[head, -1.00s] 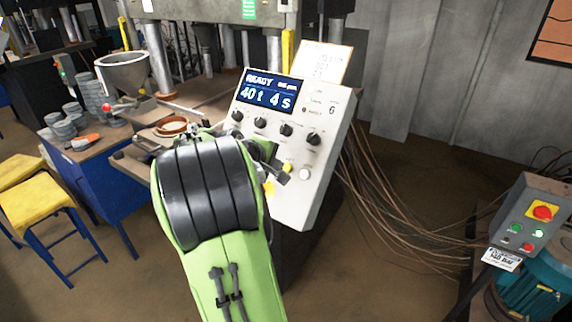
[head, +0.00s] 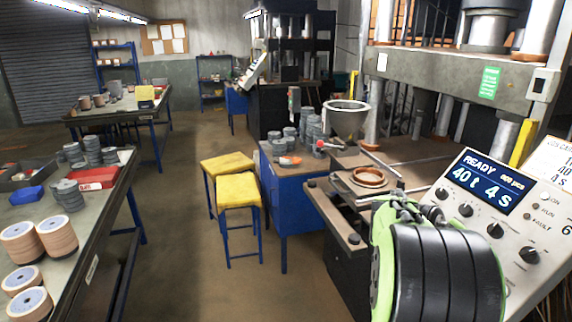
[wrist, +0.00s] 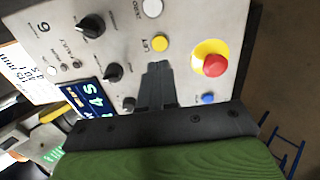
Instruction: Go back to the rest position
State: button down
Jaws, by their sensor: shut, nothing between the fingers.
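My gripper (wrist: 158,75) shows in the wrist view with its two dark fingers together and nothing between them. It is in front of the press control panel (wrist: 135,30), which has black knobs, a yellow button (wrist: 159,42) and a red emergency stop (wrist: 210,64) on a yellow ring. The wrist view does not clearly show whether the fingertips touch the panel. In the head view my green and black arm fills the lower right, in front of part of the panel (head: 478,215), and hides the fingers. The panel's screen (head: 480,182) reads READY, 40 t, 4 s.
The press (head: 455,75) stands behind the panel. A blue bench (head: 290,222) with stacked grey discs and a funnel (head: 346,117) is left of my arm. Two yellow-topped stools (head: 240,190) stand in the aisle. A workbench (head: 105,215) with disc stacks lines the left; the floor between is clear.

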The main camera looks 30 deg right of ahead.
jog(key=w+a+r+t+y, duration=0.1)
jog(key=w+a+t+y, duration=0.15)
jog(key=a, duration=0.75)
jog(key=w+a+t+y, duration=0.2)
jog(key=w+a+t, duration=0.15)
jog(key=a, duration=0.65)
jog(key=s+a+f+n+y, duration=0.1)
jog(key=s+a, duration=0.3)
jog(key=a, duration=0.5)
jog(key=s+a+f+t+y, duration=0.1)
jog(key=s+a+y, duration=0.3)
jog(key=a, duration=0.6)
jog(key=shift+s+n, duration=0.4)
jog(key=shift+s, duration=0.2)
jog(key=shift+f, duration=0.1)
